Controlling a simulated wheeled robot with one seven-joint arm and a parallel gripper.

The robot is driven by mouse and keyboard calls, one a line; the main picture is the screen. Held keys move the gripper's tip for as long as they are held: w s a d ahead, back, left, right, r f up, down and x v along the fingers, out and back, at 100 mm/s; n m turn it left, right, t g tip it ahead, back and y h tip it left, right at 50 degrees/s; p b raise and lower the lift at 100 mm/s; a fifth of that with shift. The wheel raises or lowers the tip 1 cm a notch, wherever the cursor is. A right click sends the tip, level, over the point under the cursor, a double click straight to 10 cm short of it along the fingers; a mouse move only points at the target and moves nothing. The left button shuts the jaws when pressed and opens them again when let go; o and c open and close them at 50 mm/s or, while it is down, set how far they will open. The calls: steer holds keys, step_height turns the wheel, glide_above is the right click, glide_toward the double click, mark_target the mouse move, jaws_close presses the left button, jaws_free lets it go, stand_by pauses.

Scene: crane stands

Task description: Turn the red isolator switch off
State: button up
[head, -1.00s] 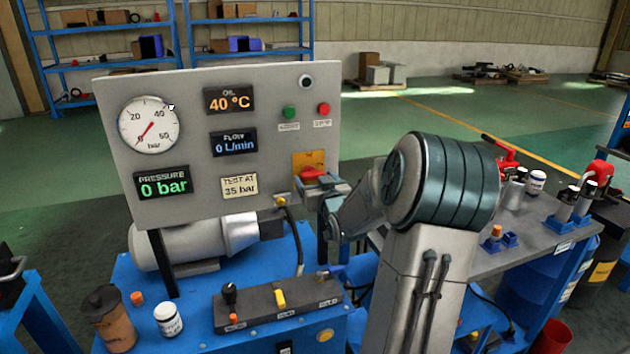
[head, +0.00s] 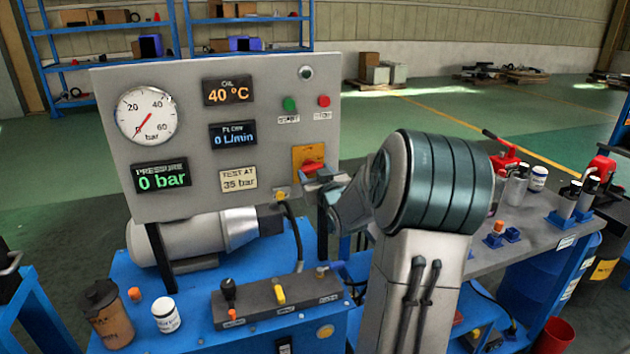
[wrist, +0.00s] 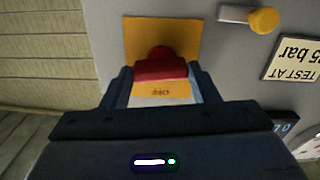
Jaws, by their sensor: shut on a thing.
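The red isolator switch (head: 313,167) sits on a yellow plate (head: 303,152) at the panel's lower right in the head view. My gripper (head: 322,179) is at the switch, partly hidden by my arm. In the wrist view, the red handle (wrist: 160,71) lies crosswise between the two fingers of my gripper (wrist: 163,78), which is shut on it. The yellow plate (wrist: 140,32) shows behind it, with an upside-down "OFF" label (wrist: 160,92). The handle's exact angle is hard to tell.
The grey panel (head: 235,100) carries a gauge (head: 146,115) and displays reading 0 bar and 0 L/min. A yellow knob (wrist: 264,19) sits beside the switch plate. A valve block (head: 255,303) and bottles stand on the blue bench below. A side table (head: 535,225) stands at right.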

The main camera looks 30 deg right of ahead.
steer(key=n+b, duration=0.4)
steer(key=b, duration=0.1)
steer(key=n+b, duration=0.4)
steer(key=b, duration=0.2)
steer(key=shift+a+f, duration=0.1)
steer(key=shift+f, duration=0.1)
steer(key=n+b, duration=0.4)
steer(key=shift+r+n+b, duration=0.15)
steer(key=shift+n+b, duration=0.65)
steer(key=shift+n, duration=0.3)
steer(key=shift+r+n+b, duration=0.1)
steer(key=shift+n+b, duration=0.65)
steer(key=shift+n, duration=0.35)
steer(key=o, duration=1)
steer(key=shift+s, duration=0.1)
